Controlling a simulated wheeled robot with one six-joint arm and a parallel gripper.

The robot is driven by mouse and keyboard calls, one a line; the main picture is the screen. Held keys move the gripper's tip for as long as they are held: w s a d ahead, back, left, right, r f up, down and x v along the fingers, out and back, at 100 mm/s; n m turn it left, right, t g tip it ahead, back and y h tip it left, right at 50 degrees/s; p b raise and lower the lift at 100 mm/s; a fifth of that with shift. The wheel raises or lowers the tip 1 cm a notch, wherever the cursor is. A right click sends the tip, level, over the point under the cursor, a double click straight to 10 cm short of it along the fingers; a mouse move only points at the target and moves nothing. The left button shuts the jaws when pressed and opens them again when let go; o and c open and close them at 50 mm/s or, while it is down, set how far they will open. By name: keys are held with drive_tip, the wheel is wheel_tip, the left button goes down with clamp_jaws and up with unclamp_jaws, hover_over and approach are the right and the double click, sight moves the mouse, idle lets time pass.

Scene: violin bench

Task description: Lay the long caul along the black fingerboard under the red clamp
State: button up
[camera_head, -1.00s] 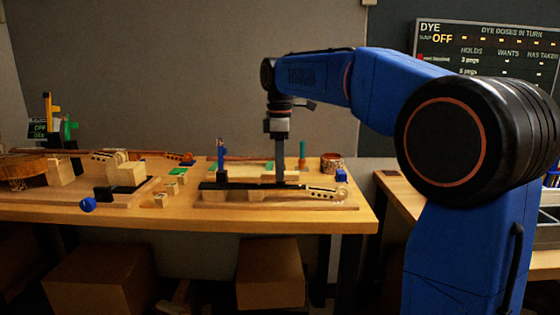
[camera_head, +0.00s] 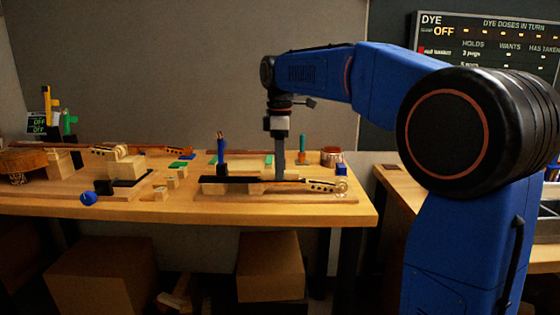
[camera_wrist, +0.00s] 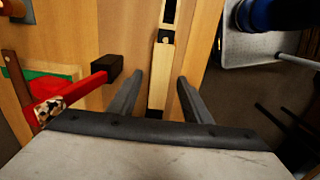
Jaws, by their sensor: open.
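My gripper (camera_head: 280,176) points straight down over the near part of the bench, beside the violin neck with a scroll (camera_head: 322,185). In the wrist view my gripper (camera_wrist: 160,100) is open, with a gap between its fingers. A narrow pale wood strip (camera_wrist: 159,78) with dark ends lies between and beyond the fingertips; I cannot tell whether it is the long caul or part of the neck. The black fingerboard (camera_head: 236,181) lies left of the gripper in the head view. A red bar with a black pad (camera_wrist: 82,85), perhaps the red clamp, is left of the fingers.
A blue upright clamp (camera_head: 221,158) stands left of my gripper. A teal upright piece (camera_head: 302,148) and a round copper-coloured container (camera_head: 331,156) stand behind right. A blue block (camera_head: 341,170) is near the scroll. Small wooden blocks (camera_head: 172,183) lie at bench centre. The bench's right edge is close by.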

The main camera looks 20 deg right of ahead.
wheel_tip(320, 180, up, 17)
drive_tip(key=shift+r, duration=0.15)
idle(0.5)
drive_tip(key=s+d+f+m+t, duration=0.2)
drive_tip(key=s+f+m, duration=0.5)
drive_tip(key=s+f, duration=0.9)
drive_tip(key=s+d+f+m+t, duration=0.2)
drive_tip(key=s+d+f+m, duration=0.3)
drive_tip(key=s+f, duration=1.2)
wheel_tip(320, 180, down, 4)
drive_tip(key=shift+s+f+m+t, duration=0.2)
drive_tip(key=shift+m+t, duration=0.2)
drive_tip(key=shift+m, duration=0.8)
